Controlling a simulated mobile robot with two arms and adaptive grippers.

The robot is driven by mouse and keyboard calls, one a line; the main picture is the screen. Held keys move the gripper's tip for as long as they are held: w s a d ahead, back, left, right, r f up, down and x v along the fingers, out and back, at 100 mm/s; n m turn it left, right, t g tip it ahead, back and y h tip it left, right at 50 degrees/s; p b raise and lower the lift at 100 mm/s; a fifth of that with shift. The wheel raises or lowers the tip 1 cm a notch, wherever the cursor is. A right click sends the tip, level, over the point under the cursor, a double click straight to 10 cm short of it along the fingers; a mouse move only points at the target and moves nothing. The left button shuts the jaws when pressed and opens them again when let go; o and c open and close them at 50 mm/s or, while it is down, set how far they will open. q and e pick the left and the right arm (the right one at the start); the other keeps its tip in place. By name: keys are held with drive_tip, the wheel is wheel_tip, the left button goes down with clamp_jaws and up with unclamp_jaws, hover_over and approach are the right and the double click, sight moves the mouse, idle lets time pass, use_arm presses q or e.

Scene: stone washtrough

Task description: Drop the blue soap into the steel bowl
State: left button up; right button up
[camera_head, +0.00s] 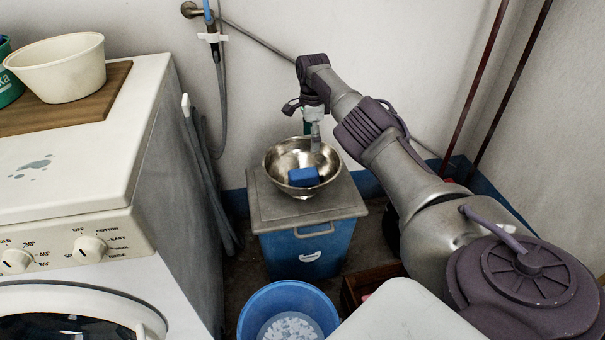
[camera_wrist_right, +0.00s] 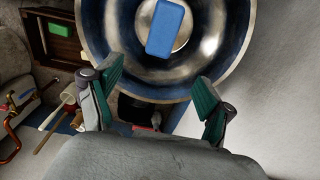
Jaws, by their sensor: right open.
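The steel bowl (camera_head: 283,160) is shiny and round and stands on the grey lid of a blue bin. The blue soap (camera_head: 303,177) is a small block seen within the bowl, towards its front side. In the right wrist view the soap (camera_wrist_right: 168,28) shows over the middle of the bowl (camera_wrist_right: 222,62), clear of both fingers. My right gripper (camera_head: 315,138) points down at the back part of the bowl. In the right wrist view its green-padded fingers (camera_wrist_right: 160,88) are wide apart with nothing between them. My left gripper is not in view.
The bin's grey lid (camera_head: 262,207) has little free room around the bowl. A washing machine (camera_head: 75,165) stands at left, with a cream basin (camera_head: 60,68) on a wooden board. A blue bucket (camera_head: 255,303) is in front. The wall and a hose are behind.

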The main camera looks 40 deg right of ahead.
wheel_tip(320, 180, up, 12)
idle(0.5)
idle(0.3)
